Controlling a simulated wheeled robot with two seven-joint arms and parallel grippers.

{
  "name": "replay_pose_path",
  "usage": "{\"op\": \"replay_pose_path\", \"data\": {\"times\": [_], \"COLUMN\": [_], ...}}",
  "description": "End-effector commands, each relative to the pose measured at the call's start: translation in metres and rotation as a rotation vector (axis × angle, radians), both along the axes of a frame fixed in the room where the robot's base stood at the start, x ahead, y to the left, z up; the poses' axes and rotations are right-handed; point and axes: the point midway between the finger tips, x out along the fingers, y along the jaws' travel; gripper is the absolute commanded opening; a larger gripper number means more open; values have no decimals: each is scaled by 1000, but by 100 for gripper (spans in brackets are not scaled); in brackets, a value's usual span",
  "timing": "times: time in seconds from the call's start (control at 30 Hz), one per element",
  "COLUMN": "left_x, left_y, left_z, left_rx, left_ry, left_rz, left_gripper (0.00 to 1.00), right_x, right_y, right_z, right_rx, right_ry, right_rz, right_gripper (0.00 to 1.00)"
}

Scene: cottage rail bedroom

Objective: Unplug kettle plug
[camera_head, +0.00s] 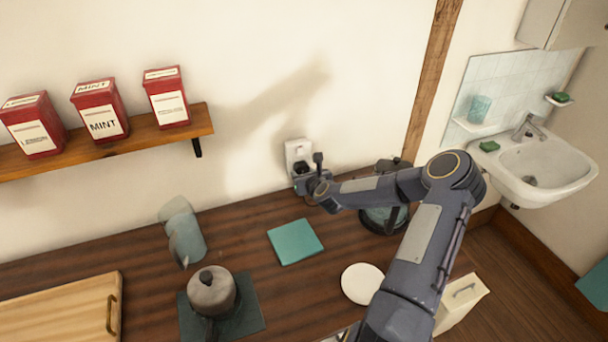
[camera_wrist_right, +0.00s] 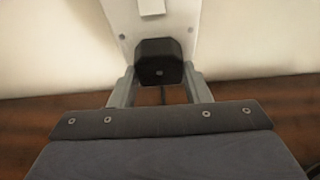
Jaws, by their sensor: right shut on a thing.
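The kettle plug (camera_wrist_right: 160,62) is a black block against the lower part of the white wall socket (camera_wrist_right: 122,22) in the right wrist view. My right gripper (camera_wrist_right: 158,90) is shut on it, with a finger on each side. In the head view the white socket (camera_head: 298,150) is on the wall above the counter, and my right gripper (camera_head: 303,180) is at its lower part, mostly hidden by my wrist. The glass kettle (camera_head: 385,215) stands on the counter, partly hidden behind my right arm. My left gripper is not in view.
The wooden counter (camera_head: 235,225) bears a teal cloth (camera_head: 295,241), a white plate (camera_head: 362,283), a grey teapot (camera_head: 212,291), glasses (camera_head: 185,238) and a cutting board (camera_head: 60,308). A shelf (camera_head: 150,138) with red tins is at upper left. A sink (camera_head: 545,165) is at right.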

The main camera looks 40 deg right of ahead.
Motion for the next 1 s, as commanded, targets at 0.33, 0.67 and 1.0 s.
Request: {"op": "replay_pose_path", "data": {"times": [0.33,0.67,1.0], "left_x": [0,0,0], "left_y": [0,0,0], "left_z": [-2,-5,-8], "left_rx": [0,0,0], "left_ry": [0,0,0], "left_rz": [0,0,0], "left_gripper": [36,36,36], "right_x": [-6,-19,-32], "right_y": [2,6,10], "right_z": [0,0,0], "right_rx": [1,0,0], "right_ry": [1,0,-1], "right_rz": [1,0,0], "right_gripper": [20,20,20]}}
